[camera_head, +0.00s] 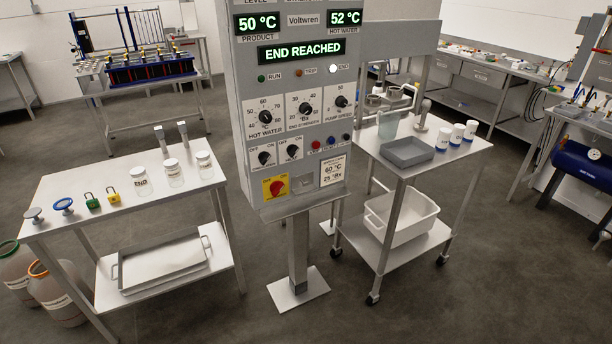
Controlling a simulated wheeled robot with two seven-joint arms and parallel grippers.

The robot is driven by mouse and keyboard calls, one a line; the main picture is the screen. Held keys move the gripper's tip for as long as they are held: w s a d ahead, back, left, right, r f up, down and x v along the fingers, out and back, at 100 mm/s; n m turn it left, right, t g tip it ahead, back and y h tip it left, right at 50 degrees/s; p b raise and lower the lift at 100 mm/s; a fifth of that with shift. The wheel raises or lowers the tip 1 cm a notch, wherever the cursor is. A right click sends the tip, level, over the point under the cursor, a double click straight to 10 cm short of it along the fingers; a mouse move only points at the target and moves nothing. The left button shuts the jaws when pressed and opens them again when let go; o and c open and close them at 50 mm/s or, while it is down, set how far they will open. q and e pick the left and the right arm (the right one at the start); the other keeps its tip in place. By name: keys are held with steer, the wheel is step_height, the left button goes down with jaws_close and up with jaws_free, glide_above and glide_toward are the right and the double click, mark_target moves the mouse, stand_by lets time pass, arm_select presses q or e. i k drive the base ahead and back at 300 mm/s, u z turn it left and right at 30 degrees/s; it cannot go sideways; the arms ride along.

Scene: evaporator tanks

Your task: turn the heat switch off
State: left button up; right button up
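The grey control panel (300,100) stands upright on a post in the middle of the view. Low on its left side are two black rotary switches with OFF and ON marks, a left one (264,158) and a right one (292,151). The small labels under them are too small to read, so I cannot tell which is the heat switch. Their exact pointer positions are also hard to make out. The display (301,51) reads END REACHED, and the END lamp (333,69) is lit white. Neither of my grippers is in view.
Below the switches is a red knob on a yellow plate (267,195). Three larger dials, including the hot water dial (265,116), sit above. A steel table (62,185) with jars and padlocks stands left. A wheeled cart (440,172) with a grey tray (408,151) stands right.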

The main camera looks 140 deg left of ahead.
mark_target(292, 149)
steer(key=u, duration=5.1)
steer(key=k, duration=1.05)
steer(key=z, duration=0.75)
steer(key=i, duration=1)
steer(key=u, duration=0.4)
steer(key=i, duration=0.8)
steer(key=u, duration=0.9)
